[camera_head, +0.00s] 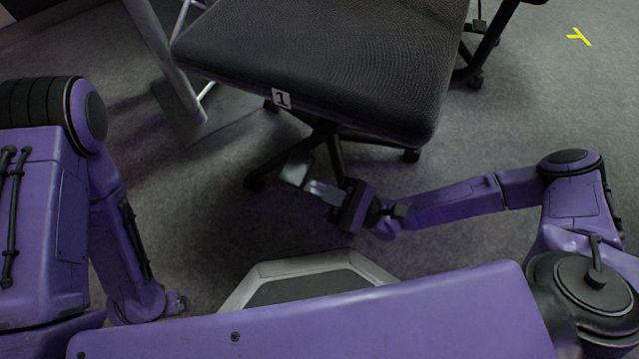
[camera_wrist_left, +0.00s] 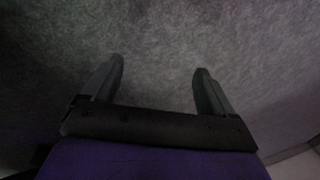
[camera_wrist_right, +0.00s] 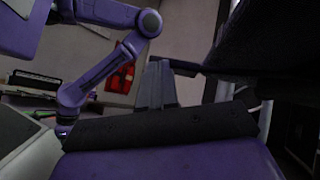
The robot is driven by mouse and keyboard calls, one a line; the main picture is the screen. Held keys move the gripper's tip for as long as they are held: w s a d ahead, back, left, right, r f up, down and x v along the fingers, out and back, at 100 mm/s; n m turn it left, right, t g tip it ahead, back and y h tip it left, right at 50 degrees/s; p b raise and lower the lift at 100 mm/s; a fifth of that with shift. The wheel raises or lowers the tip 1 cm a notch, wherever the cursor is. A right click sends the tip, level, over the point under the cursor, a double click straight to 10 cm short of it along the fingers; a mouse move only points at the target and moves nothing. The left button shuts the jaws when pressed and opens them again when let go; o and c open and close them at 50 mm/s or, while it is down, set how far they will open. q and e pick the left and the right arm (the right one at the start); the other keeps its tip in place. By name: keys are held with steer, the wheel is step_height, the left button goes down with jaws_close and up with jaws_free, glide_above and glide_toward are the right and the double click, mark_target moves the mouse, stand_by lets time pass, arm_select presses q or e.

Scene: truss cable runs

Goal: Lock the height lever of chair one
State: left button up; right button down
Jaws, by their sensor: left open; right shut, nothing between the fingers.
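Chair one (camera_head: 330,60) is a black padded seat with a white "1" tag (camera_head: 281,98) on its front edge, in the head view. My right gripper (camera_head: 298,172) is shut and empty, below and in front of that edge, near the chair's dark legs. In the right wrist view its fingers (camera_wrist_right: 155,85) are together, and the dark seat underside (camera_wrist_right: 265,45) hangs at the upper right. A thin dark bar (camera_wrist_right: 187,67) shows by the fingertips; I cannot tell whether it is the height lever or whether they touch. My left gripper (camera_wrist_left: 156,82) is open and empty over grey carpet.
A grey metal post with a flat base (camera_head: 180,110) stands left of the chair. Another dark chair (camera_head: 478,60) is at the upper right. A yellow mark (camera_head: 579,37) lies on the carpet. Free carpet (camera_head: 560,100) extends to the right. A red item (camera_wrist_right: 120,77) shows on the wall.

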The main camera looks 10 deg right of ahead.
steer(key=v, duration=1)
steer(key=shift+m+t+h+p, duration=0.3)
steer(key=shift+t, duration=0.1)
steer(key=shift+f, duration=0.1)
